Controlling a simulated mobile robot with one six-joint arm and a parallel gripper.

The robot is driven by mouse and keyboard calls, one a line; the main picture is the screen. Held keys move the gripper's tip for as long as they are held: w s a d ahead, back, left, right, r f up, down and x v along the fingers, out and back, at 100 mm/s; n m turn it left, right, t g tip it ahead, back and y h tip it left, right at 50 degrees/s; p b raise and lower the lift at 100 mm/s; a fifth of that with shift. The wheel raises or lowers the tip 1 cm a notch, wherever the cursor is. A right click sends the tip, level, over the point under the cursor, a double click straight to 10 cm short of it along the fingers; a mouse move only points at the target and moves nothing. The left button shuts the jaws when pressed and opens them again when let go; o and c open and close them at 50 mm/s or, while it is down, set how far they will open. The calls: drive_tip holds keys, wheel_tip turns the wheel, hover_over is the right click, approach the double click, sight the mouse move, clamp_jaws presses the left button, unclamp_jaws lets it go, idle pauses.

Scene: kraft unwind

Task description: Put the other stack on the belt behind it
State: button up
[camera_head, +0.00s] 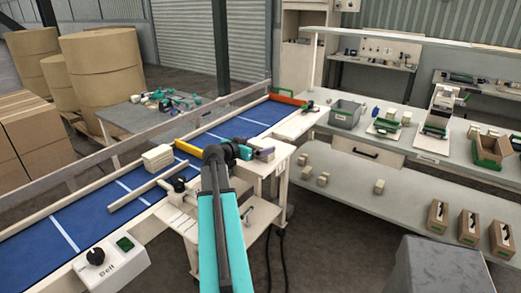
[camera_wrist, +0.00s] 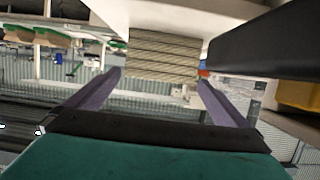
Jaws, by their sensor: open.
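A beige layered stack (camera_head: 266,154) sits on the small white side stand (camera_head: 281,154) beside the blue belt (camera_head: 95,212). It also shows in the wrist view (camera_wrist: 165,55), between and just beyond my fingertips. My gripper (camera_head: 252,153) is open at this stack, with its two purple fingers (camera_wrist: 160,82) spread to either side; I cannot tell whether they touch it. Another cream stack (camera_head: 157,158) sits on the belt, left of my arm. My arm hides part of the belt and stand.
A yellow bar (camera_head: 188,148) and an orange-red end stop (camera_head: 288,97) cross the belt. A pale rail (camera_head: 140,193) lies near the cream stack. A control box (camera_head: 112,266) stands at the front. A workbench with a grey bin (camera_head: 344,114) is at right. Much of the belt is clear.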

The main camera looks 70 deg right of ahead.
sight(261, 143)
drive_tip(key=shift+s+d+p, duration=0.2)
drive_tip(key=shift+d+p, duration=0.35)
drive_tip(key=shift+d, duration=0.3)
drive_tip(key=shift+p+x, duration=0.4)
drive_tip(key=shift+x, duration=0.65)
drive_tip(key=shift+f, duration=0.15)
drive_tip(key=c, duration=1.1)
